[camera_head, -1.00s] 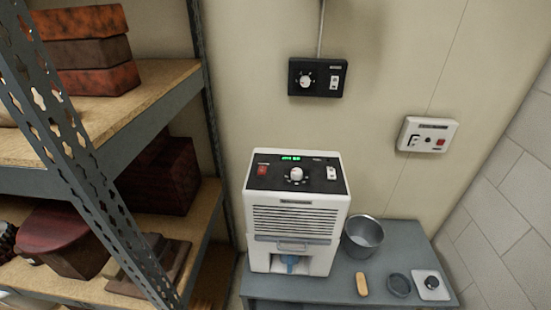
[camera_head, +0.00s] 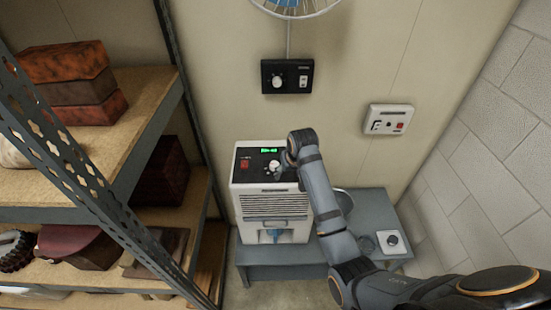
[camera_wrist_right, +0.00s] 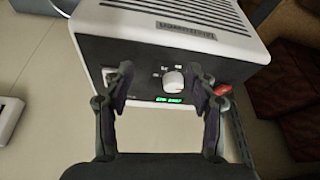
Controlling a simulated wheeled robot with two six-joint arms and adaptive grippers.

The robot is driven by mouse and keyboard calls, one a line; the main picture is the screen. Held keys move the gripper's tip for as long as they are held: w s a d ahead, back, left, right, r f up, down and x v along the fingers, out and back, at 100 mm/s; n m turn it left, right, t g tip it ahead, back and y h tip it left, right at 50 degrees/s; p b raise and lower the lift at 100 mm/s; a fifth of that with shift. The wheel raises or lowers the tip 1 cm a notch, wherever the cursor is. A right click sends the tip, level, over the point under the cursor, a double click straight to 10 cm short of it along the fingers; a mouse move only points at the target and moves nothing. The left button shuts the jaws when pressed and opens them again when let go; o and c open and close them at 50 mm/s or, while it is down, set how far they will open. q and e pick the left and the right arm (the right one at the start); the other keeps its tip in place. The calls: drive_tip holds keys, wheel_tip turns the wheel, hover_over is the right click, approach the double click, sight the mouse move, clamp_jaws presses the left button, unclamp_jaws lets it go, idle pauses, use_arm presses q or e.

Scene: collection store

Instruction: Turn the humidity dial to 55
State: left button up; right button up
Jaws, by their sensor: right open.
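The white dehumidifier (camera_head: 270,204) stands on the grey table, with a black top panel, a red switch and a lit green display (camera_head: 268,150). Its white round dial (camera_wrist_right: 174,81) shows in the right wrist view, between my finger lines and a little beyond the tips. In the head view my right arm covers part of the panel, and the dial there is partly hidden at my right gripper (camera_head: 281,172). My right gripper (camera_wrist_right: 160,76) is open and empty, apart from the dial. The display digits are too small to read. My left gripper is out of view.
A black wall box (camera_head: 287,76) with a knob and a white wall box (camera_head: 388,119) hang above. A metal shelf (camera_head: 120,205) with boxes stands close on the left. The grey table (camera_head: 290,254) holds a bucket, partly hidden by my arm. A fan (camera_head: 292,5) shows at the top edge.

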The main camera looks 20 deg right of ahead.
approach(275, 164)
drive_tip(key=r, duration=0.1)
drive_tip(key=p+x, duration=0.2)
drive_tip(key=x, duration=0.8)
drive_tip(key=shift+s, duration=0.2)
drive_tip(key=shift+c, duration=0.4)
drive_tip(key=c, duration=1.1)
drive_tip(key=shift+o, duration=0.2)
